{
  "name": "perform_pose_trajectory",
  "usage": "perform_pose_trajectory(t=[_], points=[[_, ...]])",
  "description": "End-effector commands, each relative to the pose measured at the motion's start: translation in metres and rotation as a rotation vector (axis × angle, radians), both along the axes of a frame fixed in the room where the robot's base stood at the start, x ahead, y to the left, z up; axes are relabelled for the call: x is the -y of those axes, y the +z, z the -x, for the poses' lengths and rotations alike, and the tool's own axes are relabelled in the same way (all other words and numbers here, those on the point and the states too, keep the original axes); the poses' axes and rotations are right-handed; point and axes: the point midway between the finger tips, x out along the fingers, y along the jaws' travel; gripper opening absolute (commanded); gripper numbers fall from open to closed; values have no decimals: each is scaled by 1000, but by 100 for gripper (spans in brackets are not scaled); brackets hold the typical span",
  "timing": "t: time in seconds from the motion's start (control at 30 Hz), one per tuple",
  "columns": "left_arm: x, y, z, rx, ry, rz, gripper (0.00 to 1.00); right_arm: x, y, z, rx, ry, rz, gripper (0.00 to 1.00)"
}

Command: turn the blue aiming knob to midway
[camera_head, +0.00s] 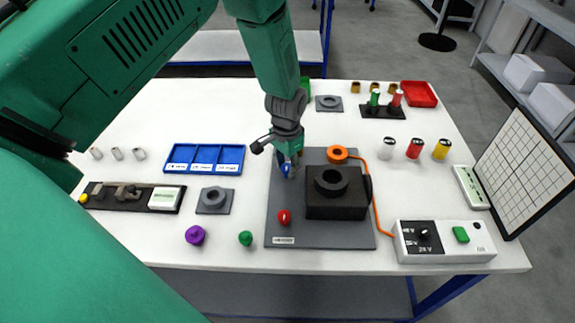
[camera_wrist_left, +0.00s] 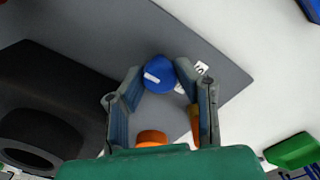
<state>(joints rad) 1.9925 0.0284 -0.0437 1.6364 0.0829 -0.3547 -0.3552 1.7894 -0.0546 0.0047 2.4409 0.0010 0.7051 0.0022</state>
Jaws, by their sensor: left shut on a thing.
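The blue aiming knob (camera_head: 285,171) stands on the back left part of the grey base plate (camera_head: 283,210). In the left wrist view the knob (camera_wrist_left: 160,73) is round, with a white pointer line on its top. My left gripper (camera_head: 291,163) reaches down from above and is shut on the knob. In the left wrist view the fingertips of my left gripper (camera_wrist_left: 161,76) sit on either side of it. A white printed label (camera_wrist_left: 203,68) lies beside the knob, partly behind a finger. The gripper covers part of the knob in the head view. My right gripper is not in view.
A black block with a round collar (camera_head: 335,204) stands right of the knob. An orange ring (camera_head: 337,154) with an orange cable is close behind it. A red knob (camera_head: 284,217) is at the plate's front. A power box (camera_head: 445,242) stands front right.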

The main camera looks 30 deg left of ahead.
Motion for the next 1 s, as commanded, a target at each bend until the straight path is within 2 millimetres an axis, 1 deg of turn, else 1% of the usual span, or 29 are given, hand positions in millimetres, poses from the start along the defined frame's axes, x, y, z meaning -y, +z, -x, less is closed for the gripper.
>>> perform_pose_trajectory(t=[0.03, 0.07, 0.1, 0.13, 0.43, 0.57, 0.67, 0.9, 1.0], points=[[-1, 1, -1, 2, 0, -1, 0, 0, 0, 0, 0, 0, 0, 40], [-1, 1, -1, 2, 0, -1, 31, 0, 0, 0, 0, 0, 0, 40], [-1, 1, -1, 2, -1, -1, 45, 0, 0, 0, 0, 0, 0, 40], [-1, 1, -1, 2, -1, -1, 47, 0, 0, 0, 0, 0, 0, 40], [0, 1, -1, 1, -1, -1, 47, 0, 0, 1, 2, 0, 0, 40], [0, 11, -2, 4, -2, 0, 47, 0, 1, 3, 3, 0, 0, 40], [-1, 29, -2, 4, -2, -1, 47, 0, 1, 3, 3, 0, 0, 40], [-1, 81, -2, 4, -1, -1, 47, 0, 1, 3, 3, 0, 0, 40], [-1, 98, -3, 4, -1, -1, 47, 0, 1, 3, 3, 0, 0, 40]])
